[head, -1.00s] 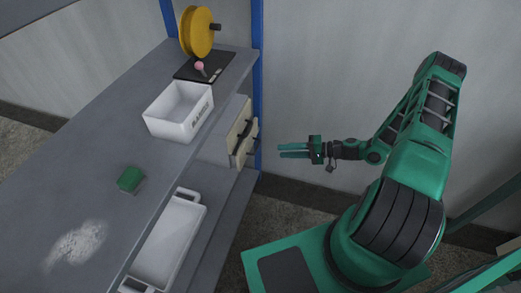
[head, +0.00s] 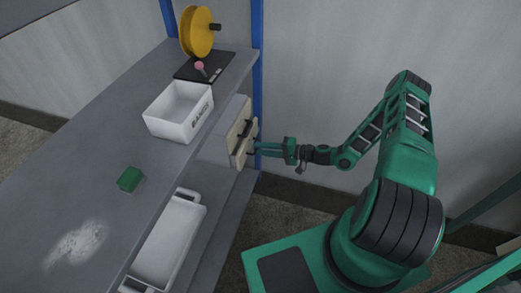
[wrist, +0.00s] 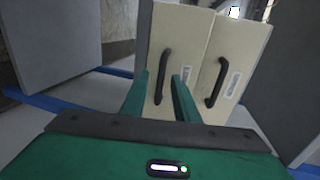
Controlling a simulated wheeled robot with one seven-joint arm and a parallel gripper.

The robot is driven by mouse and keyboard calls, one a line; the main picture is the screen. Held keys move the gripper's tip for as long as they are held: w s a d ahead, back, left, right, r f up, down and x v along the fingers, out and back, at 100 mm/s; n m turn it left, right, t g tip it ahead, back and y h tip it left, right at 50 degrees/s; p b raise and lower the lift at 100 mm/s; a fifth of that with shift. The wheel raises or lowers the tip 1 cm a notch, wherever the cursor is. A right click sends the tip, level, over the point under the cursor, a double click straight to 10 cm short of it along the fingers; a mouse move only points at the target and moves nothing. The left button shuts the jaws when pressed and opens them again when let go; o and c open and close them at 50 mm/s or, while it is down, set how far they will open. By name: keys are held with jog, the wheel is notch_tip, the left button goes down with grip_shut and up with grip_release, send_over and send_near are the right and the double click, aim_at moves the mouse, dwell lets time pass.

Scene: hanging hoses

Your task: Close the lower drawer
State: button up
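The drawer unit (head: 230,137) sits under the shelf top, with two cream drawer fronts and dark handles. The lower drawer (head: 238,159) appears to stand out a little past the upper drawer (head: 236,130). In the wrist view the fronts appear side by side; the left one (wrist: 184,35), apparently the lower drawer, has its black handle (wrist: 162,76) between my fingers. My gripper (head: 260,149) is open in front of the lower drawer; its two green fingers also show in the wrist view (wrist: 160,82). I cannot tell whether they touch the handle or front.
A white bin (head: 172,127), a green block (head: 130,179), a yellow spool (head: 197,32) and a dark mat (head: 190,70) are on the shelf top. A white tray (head: 188,214) lies on the lower shelf. A blue post (head: 257,80) stands just behind the drawers.

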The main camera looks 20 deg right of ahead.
aim_at(249, 147)
jog(key=shift+w+a+f, duration=0.1)
jog(key=shift+w+a, duration=0.15)
jog(key=shift+a, duration=0.15)
grip_shut()
jog(key=shift+r+x, duration=0.2)
jog(key=shift+x, duration=0.7)
jog(key=shift+r+x, duration=0.15)
jog(key=shift+x, duration=0.75)
grip_release()
jog(key=shift+w+a, duration=0.1)
jog(key=v, duration=1)
jog(key=shift+s+d, duration=0.2)
jog(key=shift+d, duration=0.15)
jog(key=shift+r, duration=0.1)
